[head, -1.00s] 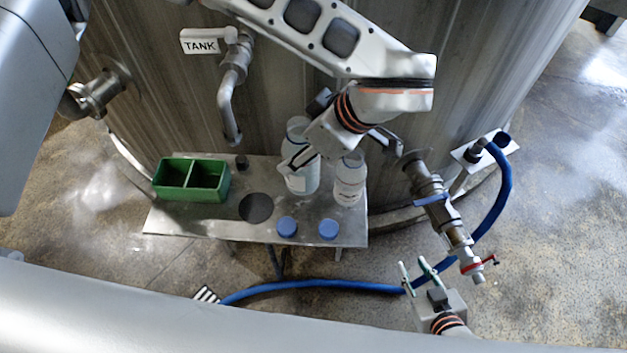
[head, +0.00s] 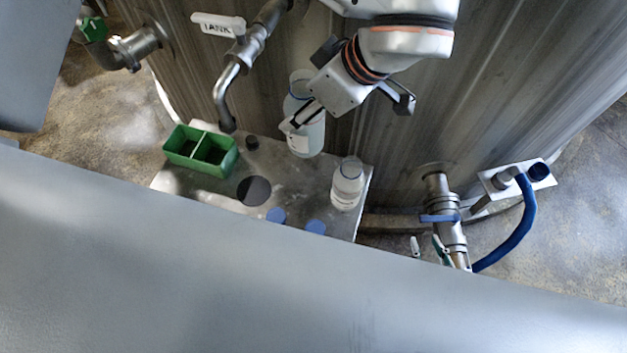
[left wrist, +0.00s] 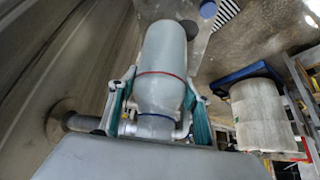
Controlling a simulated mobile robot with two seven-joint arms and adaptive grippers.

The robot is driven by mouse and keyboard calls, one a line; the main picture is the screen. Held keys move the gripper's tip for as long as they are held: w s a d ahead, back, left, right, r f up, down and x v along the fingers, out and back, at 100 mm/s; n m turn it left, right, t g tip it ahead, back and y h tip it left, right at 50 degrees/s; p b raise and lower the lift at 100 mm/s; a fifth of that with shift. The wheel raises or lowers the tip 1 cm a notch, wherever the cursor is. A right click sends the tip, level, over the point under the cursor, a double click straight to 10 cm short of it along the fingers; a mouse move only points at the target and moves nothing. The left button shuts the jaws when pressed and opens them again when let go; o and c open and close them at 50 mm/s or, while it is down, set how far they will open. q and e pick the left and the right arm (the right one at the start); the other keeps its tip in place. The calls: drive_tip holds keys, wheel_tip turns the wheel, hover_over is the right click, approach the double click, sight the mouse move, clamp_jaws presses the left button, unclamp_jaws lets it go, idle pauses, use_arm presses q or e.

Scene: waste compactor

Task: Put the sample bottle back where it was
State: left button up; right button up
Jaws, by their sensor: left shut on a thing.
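A pale bottle with a blue ring at its neck (head: 307,135) is held by my left gripper (head: 306,112). It looks roughly upright over the back edge of the metal shelf (head: 225,198). In the left wrist view the bottle (left wrist: 165,62) sits between the teal finger pads, which are shut on its neck end. A second similar bottle (head: 346,188) stands on the shelf's right end. Two blue caps (head: 276,215) (head: 316,227) lie at the front edge. My right gripper (head: 429,247) shows only its fingertips, apart and with nothing seen between them, near the valve; the rest is hidden.
A green two-part box (head: 200,150) stands at the shelf's left, beside a dark round spot (head: 254,190). A valve (head: 441,215) and blue hose (head: 518,225) are at right.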

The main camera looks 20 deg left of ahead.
use_arm(q)
drive_tip(key=shift+f, duration=0.35)
wheel_tip(320, 180, down, 19)
drive_tip(key=p, duration=0.1)
idle(0.3)
drive_tip(key=shift+f, duration=0.1)
drive_tip(key=shift+f, duration=0.15)
drive_tip(key=o, duration=1.7)
